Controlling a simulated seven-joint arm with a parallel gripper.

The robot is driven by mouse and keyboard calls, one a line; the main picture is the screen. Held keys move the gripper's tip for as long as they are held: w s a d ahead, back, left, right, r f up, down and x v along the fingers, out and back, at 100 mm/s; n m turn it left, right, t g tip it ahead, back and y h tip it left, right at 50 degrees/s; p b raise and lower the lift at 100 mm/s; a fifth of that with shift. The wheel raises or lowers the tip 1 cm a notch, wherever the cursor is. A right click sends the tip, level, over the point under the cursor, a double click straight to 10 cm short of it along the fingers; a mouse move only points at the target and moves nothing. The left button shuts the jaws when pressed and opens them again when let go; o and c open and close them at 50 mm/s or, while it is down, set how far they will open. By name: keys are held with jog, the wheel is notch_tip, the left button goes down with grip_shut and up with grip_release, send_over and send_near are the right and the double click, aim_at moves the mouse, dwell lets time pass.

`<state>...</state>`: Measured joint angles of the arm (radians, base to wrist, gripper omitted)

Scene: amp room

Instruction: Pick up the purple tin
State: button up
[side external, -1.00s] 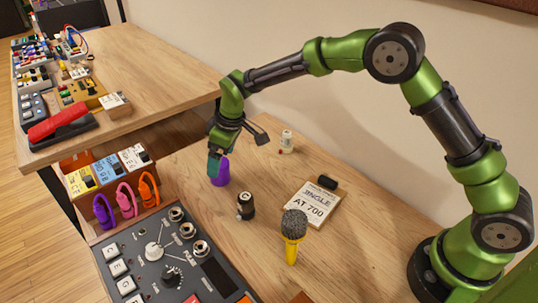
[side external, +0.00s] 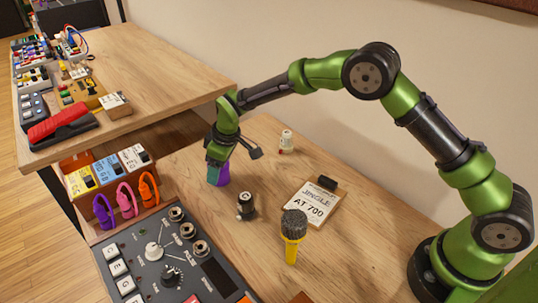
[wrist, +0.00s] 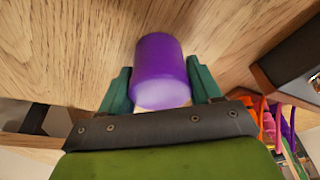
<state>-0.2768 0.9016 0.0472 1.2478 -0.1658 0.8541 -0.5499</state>
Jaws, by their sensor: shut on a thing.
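The purple tin (side external: 224,177) stands upright on the wooden table, partly hidden behind my gripper in the side view. My gripper (side external: 217,172) reaches down around it, with a teal finger in front of the tin. In the wrist view the purple tin (wrist: 160,70) sits between the two teal fingers of my gripper (wrist: 160,88), one on each side. The gripper is shut on the tin. I cannot tell for certain whether its base is clear of the table.
A small dark jar (side external: 246,206) stands close to the right of the tin. A clipboard (side external: 311,203), a yellow microphone (side external: 292,238) and a white bottle (side external: 286,141) are farther right. A control panel (side external: 170,262) and a crate with coloured cables (side external: 125,197) lie at the left front.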

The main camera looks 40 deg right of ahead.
jog(key=shift+c, duration=1.3)
jog(key=shift+r, duration=0.1)
